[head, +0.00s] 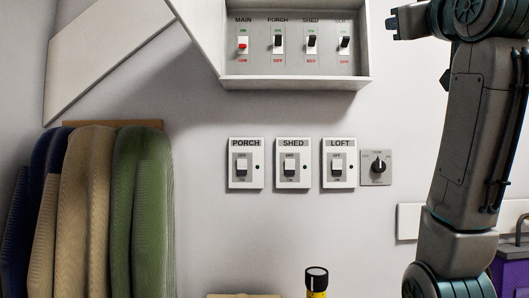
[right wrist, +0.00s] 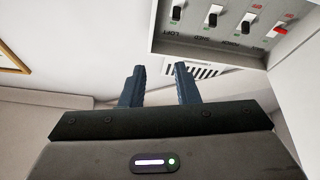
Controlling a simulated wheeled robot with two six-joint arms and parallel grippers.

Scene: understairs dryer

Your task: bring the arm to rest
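My right arm (head: 465,140) stands upright at the right of the head view, with its upper joint cut off by the top edge. In the right wrist view my right gripper (right wrist: 160,68) has its two dark blue fingers apart, with nothing between them. The open switch box (head: 300,84) is at the top of the head view; it also shows upside down in the right wrist view (right wrist: 200,45), beyond the fingers. Its switches are labelled MAIN, PORCH, SHED and LOFT; MAIN (head: 243,46) has a red lever. My left gripper is not in view.
Wall switches PORCH (head: 242,167), SHED (head: 290,167) and LOFT (head: 337,166) sit beside a grey dial (head: 378,167). Coats (head: 95,210) hang at left. A yellow and black object (head: 316,281) stands at the bottom. A purple object (head: 509,272) is at lower right.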

